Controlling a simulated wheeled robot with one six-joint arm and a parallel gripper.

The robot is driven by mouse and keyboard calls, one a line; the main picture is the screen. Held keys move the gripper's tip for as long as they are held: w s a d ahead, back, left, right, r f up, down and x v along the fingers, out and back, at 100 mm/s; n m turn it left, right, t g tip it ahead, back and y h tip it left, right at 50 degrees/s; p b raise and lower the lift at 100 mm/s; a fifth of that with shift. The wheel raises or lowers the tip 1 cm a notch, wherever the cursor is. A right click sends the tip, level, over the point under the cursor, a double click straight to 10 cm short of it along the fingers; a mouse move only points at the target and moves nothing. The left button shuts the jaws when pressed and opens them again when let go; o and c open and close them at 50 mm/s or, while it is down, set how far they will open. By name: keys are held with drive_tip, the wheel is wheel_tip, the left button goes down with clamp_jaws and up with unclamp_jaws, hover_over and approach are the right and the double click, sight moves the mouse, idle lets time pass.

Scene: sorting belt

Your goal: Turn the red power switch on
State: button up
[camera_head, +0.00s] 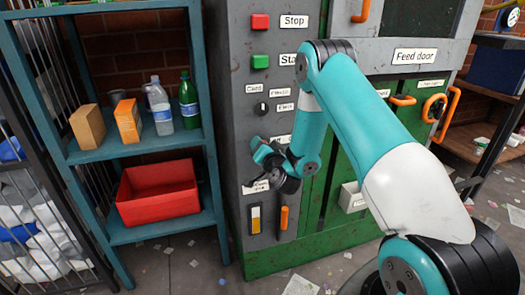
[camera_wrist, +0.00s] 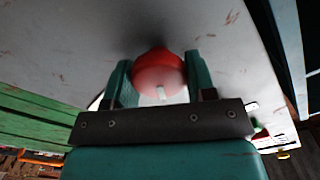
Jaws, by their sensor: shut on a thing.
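The red power switch (camera_wrist: 158,70) is a round red knob on the grey machine panel. It shows in the wrist view between the two teal fingers of my gripper (camera_wrist: 160,78), which is shut on it. A short white mark on the knob points toward the bottom of the wrist view. In the camera_head view my gripper (camera_head: 268,160) is at the front of the grey and green machine (camera_head: 228,100), below the small black selector knob (camera_head: 262,108). The red switch is hidden there behind my gripper and wrist.
Red Stop (camera_head: 260,21) and green Start (camera_head: 260,61) buttons sit higher on the panel. An orange lever (camera_head: 284,217) and a gauge (camera_head: 255,219) lie below my gripper. A blue shelf (camera_head: 130,150) with boxes, bottles and a red bin (camera_head: 158,208) stands left.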

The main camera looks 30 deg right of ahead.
drive_tip(key=m, duration=0.2)
drive_tip(key=m+b, duration=0.1)
drive_tip(key=m, duration=0.2)
drive_tip(key=shift+d+f+m+b, duration=0.1)
drive_tip(key=shift+f+m+b, duration=0.2)
drive_tip(key=shift+b, duration=0.1)
drive_tip(key=m+b, duration=0.1)
drive_tip(key=m, duration=0.3)
drive_tip(key=shift+m, duration=0.4)
drive_tip(key=shift+s, duration=0.1)
drive_tip(key=o, duration=0.9)
